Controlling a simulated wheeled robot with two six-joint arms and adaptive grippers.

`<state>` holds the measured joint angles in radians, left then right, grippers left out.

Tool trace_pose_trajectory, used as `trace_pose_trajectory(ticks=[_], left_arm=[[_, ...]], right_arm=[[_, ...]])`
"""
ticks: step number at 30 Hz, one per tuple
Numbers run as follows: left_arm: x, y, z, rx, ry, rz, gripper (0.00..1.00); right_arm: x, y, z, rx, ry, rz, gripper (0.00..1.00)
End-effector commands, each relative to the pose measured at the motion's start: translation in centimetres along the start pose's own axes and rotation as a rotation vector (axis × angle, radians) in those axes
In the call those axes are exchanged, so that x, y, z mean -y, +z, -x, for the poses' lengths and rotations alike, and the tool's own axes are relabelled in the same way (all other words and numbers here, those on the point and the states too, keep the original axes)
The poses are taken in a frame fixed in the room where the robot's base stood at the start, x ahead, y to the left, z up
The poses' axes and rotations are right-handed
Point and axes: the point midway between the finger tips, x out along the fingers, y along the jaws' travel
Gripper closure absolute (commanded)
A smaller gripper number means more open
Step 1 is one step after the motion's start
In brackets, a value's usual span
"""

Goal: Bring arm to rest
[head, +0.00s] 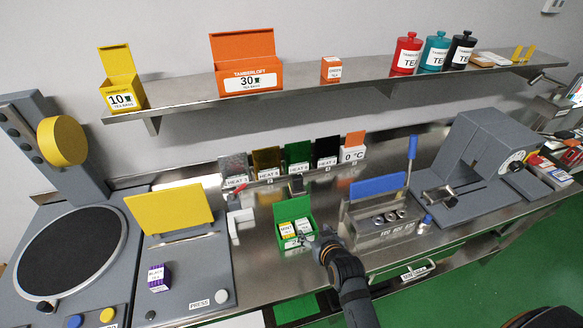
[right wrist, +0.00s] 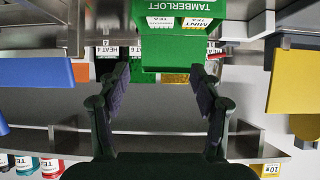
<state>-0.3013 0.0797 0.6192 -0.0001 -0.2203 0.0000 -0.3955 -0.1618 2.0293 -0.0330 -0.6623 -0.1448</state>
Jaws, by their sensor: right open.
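My right gripper (head: 312,240) is at the front right of a small open green box (head: 283,215) on the steel counter. Its arm comes in from the bottom of the head view. In the right wrist view the two fingers of the right gripper (right wrist: 158,75) stand wide apart with nothing held between them. The green box (right wrist: 172,48) shows there upside down, beyond the fingertips. The box holds a mint packet (head: 287,230) and another small packet. Whether the gripper touches the box is unclear. My left gripper is not in view.
A grey press with a yellow lid (head: 168,209) and a purple box (head: 158,280) are at left. A steel holder with a blue bar (head: 377,186) is close at right. Heat cards (head: 265,172) stand behind. A shelf (head: 200,108) with boxes and canisters runs above.

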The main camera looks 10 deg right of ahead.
Motion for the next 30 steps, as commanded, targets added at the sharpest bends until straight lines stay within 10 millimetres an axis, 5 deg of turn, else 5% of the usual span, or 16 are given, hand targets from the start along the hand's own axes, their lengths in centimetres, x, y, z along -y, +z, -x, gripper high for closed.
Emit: trace_pose_trajectory(ticks=[8, 23, 30], left_arm=[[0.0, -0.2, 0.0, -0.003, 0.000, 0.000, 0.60], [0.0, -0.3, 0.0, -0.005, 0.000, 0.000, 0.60], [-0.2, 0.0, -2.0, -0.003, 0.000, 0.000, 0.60]], right_arm=[[-1.4, 1.9, 2.4, 0.134, 0.000, 0.024, 0.35], [-5.3, 7.8, 15.6, 0.650, 0.051, 0.103, 0.35], [-5.9, 14.6, 9.5, 0.684, 0.054, 0.092, 0.35]])
